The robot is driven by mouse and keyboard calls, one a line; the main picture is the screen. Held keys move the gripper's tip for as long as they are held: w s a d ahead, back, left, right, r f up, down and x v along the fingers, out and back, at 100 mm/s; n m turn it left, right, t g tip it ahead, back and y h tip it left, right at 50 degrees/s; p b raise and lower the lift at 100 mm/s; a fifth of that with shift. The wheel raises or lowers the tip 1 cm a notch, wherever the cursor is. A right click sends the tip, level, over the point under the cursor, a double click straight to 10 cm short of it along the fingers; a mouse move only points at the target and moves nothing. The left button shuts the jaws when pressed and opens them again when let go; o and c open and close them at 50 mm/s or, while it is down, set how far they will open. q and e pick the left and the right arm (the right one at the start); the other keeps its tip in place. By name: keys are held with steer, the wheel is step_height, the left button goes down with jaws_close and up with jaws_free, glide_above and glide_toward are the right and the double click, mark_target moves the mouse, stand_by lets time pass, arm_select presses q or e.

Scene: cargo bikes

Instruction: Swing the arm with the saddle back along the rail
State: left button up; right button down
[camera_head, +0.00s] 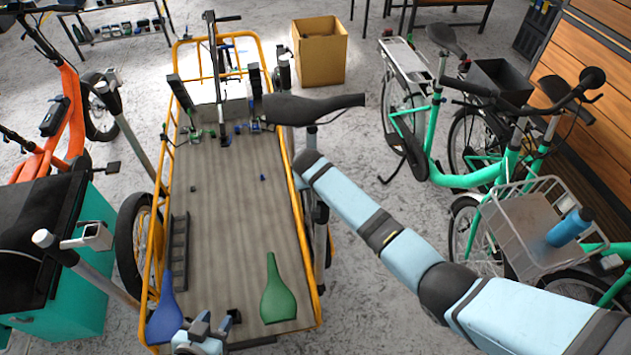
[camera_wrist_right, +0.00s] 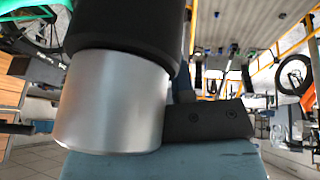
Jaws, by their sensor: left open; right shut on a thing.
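A black saddle (camera_head: 300,108) is at the far end of my right arm, above the cargo bike's right yellow rail (camera_head: 284,170), with its nose to the right. A short post shows under it. My right gripper (camera_wrist_right: 180,112) is shut; the silver and black post (camera_wrist_right: 115,100) fills the right wrist view close up. In the head view the arm's end hides the grip. My left gripper (camera_head: 217,325) is open at the deck's front edge, between a blue saddle (camera_head: 165,312) and a green saddle (camera_head: 277,293).
The wooden deck (camera_head: 230,215) is mostly bare, with a black ladder-like rack (camera_head: 179,255) at left. Teal bikes (camera_head: 470,175) with a wire basket (camera_head: 535,220) stand at right. A cardboard box (camera_head: 320,52) stands behind. An orange bike (camera_head: 62,130) stands at left.

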steer(key=c, duration=1)
jaws_free()
steer(key=v, duration=1.3)
steer(key=shift+s+d+r, duration=0.1)
steer(key=shift+r, duration=0.25)
